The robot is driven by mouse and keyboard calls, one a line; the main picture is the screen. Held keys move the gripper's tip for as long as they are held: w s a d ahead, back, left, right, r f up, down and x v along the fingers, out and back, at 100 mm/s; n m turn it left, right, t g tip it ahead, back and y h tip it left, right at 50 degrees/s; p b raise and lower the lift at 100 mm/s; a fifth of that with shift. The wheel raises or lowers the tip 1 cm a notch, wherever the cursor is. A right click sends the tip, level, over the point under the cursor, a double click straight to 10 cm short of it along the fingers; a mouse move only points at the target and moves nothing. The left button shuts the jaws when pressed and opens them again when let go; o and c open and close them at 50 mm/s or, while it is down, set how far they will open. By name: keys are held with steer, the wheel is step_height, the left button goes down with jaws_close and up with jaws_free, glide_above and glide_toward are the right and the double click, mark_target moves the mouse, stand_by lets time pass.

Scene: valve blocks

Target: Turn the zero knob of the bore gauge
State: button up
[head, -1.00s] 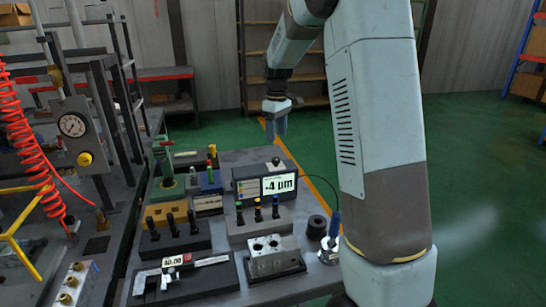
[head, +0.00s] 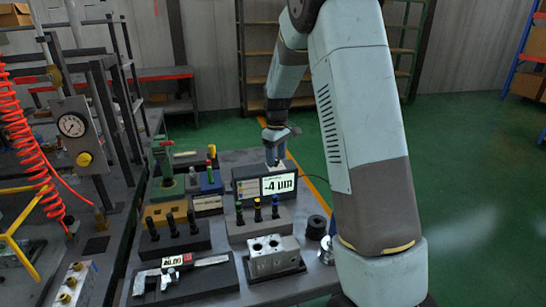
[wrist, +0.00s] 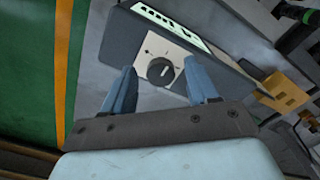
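The bore gauge's readout box (head: 250,188) stands at the back right of the bench, and its lit display (head: 279,185) reads -4 µm. The zero knob (wrist: 160,71) is a round dark knob with a white mark, on the box's pale top panel. My gripper (head: 276,157) is just above the box in the head view and hides the knob there. In the wrist view my gripper (wrist: 160,67) is open, with one blue finger on each side of the knob and gaps between. I cannot tell how high the fingertips are above the panel.
In front of the box is a grey block (head: 258,226) with several coloured-top pins. A metal valve block (head: 272,257), a black ring (head: 317,227) and a caliper on a dark stand (head: 182,286) are nearer. A green press (head: 166,170) stands at left.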

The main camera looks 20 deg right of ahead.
steer(key=c, duration=1)
steer(key=shift+a, duration=0.35)
steer(key=shift+c, duration=0.2)
steer(key=shift+d, duration=0.25)
steer(key=shift+s+d, duration=0.1)
steer(key=shift+m, duration=0.7)
steer(key=m, duration=0.3)
steer(key=shift+m, duration=2.5)
